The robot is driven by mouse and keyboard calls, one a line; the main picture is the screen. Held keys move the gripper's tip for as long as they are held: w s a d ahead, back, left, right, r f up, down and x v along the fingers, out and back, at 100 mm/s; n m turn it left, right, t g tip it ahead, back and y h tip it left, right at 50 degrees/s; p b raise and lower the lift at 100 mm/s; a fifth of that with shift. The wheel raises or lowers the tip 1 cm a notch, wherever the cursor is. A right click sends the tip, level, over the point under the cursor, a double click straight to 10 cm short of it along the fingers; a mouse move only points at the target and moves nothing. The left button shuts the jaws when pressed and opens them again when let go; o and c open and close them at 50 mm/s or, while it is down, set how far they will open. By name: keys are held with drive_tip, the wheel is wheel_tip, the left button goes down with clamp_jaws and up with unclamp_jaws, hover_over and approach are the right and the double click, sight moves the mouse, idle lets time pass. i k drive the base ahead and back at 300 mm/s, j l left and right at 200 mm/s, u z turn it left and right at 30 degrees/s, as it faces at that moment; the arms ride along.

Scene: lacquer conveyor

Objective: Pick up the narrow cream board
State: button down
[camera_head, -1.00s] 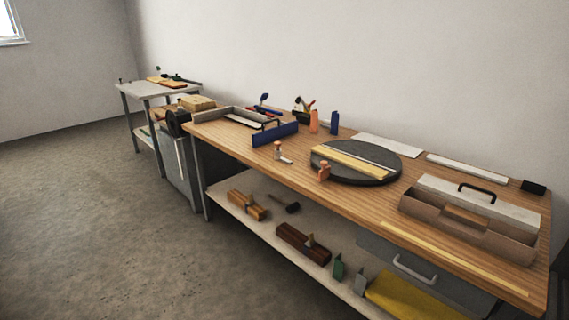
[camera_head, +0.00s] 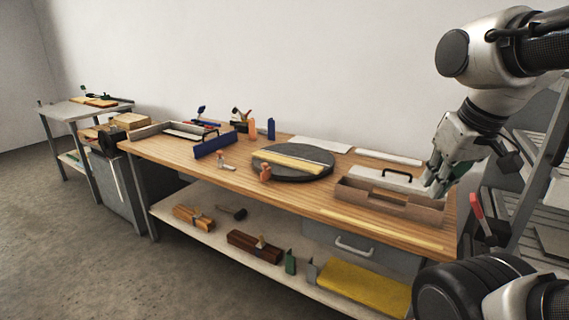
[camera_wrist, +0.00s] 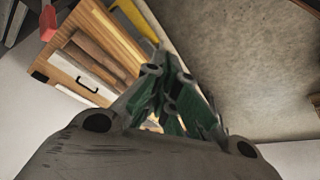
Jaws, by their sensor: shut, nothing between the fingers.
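Pale boards lie on a dark round turntable (camera_head: 316,174) on the wooden bench: a wider yellow board (camera_head: 284,163) and, along its far side, a narrow cream board (camera_head: 303,156). The boards do not show clearly in the wrist view. My gripper (camera_head: 436,183) is at the right of the head view, by the right end of the tool tray and well to the right of the turntable. In the wrist view its green-padded fingers (camera_wrist: 172,120) are together with nothing between them.
An open tool tray (camera_head: 388,205) with a black handle stands between my gripper and the turntable. A small orange clamp-like object (camera_head: 265,172) stands at the turntable's front left. A blue upright plate (camera_head: 212,146) is further left. A rack (camera_head: 535,190) stands at right.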

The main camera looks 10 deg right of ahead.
sight(314, 169)
drive_tip(key=i+j+z, duration=0.1)
drive_tip(key=i+j, duration=0.15)
drive_tip(key=i+j+z, duration=0.15)
drive_tip(key=i+j, duration=0.15)
drive_tip(key=i+j+z, duration=0.1)
drive_tip(key=j, duration=0.3)
drive_tip(key=i+j+z, duration=0.15)
drive_tip(key=i+j, duration=0.2)
drive_tip(key=i+j+z, duration=0.1)
drive_tip(key=j, duration=0.3)
drive_tip(key=i+j+z, duration=0.15)
drive_tip(key=i+j, duration=0.15)
drive_tip(key=j, duration=0.15)
drive_tip(key=i+j+z, duration=0.1)
drive_tip(key=j, duration=0.3)
drive_tip(key=i+j+z, duration=0.15)
drive_tip(key=j, duration=0.3)
drive_tip(key=i, duration=0.1)
